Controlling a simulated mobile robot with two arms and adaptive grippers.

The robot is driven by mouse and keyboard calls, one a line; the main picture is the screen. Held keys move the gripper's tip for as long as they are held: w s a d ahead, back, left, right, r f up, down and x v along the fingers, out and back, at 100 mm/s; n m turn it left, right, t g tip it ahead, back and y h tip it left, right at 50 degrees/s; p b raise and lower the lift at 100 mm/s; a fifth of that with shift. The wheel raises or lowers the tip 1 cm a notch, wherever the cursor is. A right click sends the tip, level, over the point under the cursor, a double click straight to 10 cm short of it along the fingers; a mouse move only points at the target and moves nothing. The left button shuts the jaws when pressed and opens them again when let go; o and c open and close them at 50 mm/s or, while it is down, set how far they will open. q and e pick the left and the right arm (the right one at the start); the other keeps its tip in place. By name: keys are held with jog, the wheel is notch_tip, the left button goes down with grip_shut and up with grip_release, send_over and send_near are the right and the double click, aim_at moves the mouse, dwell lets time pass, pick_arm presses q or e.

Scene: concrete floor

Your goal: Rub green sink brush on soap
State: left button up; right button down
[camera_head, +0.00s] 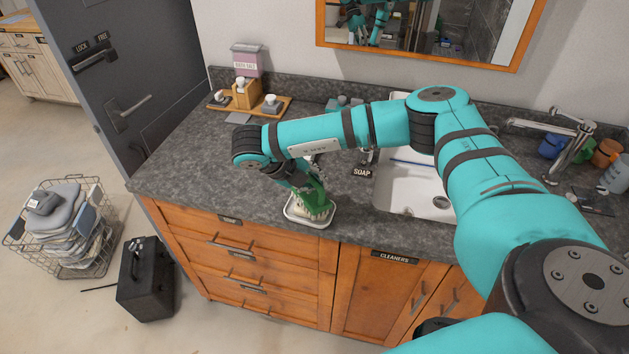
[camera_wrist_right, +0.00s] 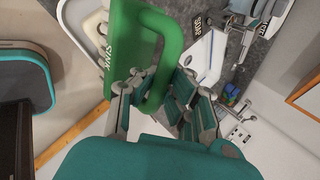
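The green sink brush (camera_head: 316,194) stands at the counter's front edge, over a small white dish (camera_head: 297,220). Its pale lower part is at the dish; I cannot tell whether they touch. My right gripper (camera_head: 301,176) is at the top of the brush. In the right wrist view, its fingers (camera_wrist_right: 155,100) close around the looped green handle (camera_wrist_right: 130,45), lettered SINK. A SOAP label (camera_head: 362,172) lies on the counter by the sink, with a metal fixture behind it. My left gripper is not in view.
The white sink (camera_head: 400,192) is right of the brush, partly hidden by my right arm. A faucet (camera_head: 570,150) and coloured cups (camera_head: 606,152) stand farther right. A wooden tray (camera_head: 280,108) with jars sits back left.

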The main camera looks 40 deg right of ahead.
jog(key=shift+s+f+b, duration=0.1)
jog(key=shift+f+b, duration=0.35)
jog(key=shift+b, duration=0.05)
dwell(1.6)
jog(key=shift+r+p, duration=0.7)
jog(key=shift+r, duration=0.45)
jog(key=shift+r+p, duration=1.15)
jog(key=shift+r, duration=1.25)
jog(key=shift+a, duration=0.1)
